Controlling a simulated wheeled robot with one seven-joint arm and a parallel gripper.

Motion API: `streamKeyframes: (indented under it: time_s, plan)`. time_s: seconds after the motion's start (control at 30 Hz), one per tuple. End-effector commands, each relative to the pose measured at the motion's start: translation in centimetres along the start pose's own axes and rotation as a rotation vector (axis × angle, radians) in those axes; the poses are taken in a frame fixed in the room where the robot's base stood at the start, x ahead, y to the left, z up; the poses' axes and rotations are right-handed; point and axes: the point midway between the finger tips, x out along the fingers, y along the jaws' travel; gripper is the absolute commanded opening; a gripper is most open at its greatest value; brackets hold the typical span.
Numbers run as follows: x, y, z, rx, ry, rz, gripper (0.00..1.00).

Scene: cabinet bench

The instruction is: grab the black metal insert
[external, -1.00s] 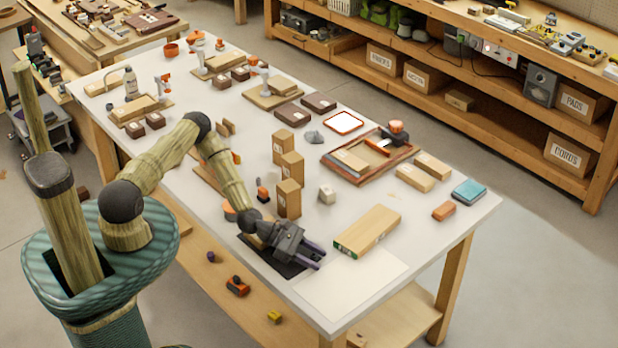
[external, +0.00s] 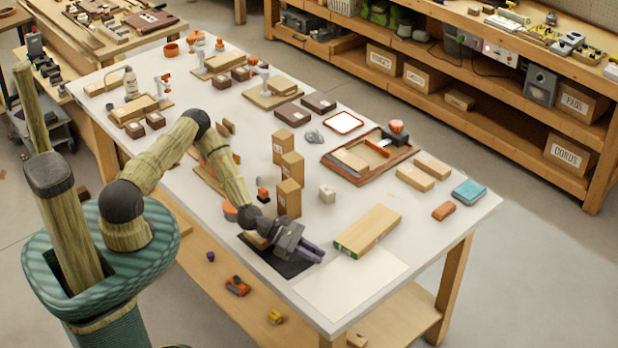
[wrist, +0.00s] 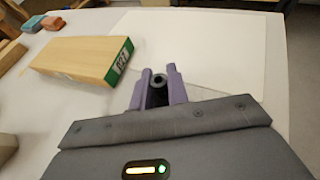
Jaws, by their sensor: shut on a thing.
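My gripper (external: 312,254) is low over the near edge of the white bench, above a black mat (external: 284,266). In the wrist view its two purple fingers (wrist: 160,84) are close together, shut on a small dark piece with a round hole, the black metal insert (wrist: 158,80). The insert sits between the fingertips, and most of it is hidden by them. In the external view the insert cannot be made out.
A long wooden block with a green end (external: 366,231) lies just beyond my gripper, and also shows in the wrist view (wrist: 82,58). A white sheet (external: 350,285) lies to the right. Upright wooden blocks (external: 289,198) stand behind my gripper.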

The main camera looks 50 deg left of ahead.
Motion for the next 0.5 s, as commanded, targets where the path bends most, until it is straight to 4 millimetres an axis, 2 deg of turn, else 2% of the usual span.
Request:
streamKeyframes:
  time_s: [0.3, 0.5]
  plan:
    - [-2.4, 0.0, 5.6, 0.004, -0.002, 0.000, 0.00]
    - [-3.3, 0.0, 7.9, 0.002, -0.001, -0.001, 0.00]
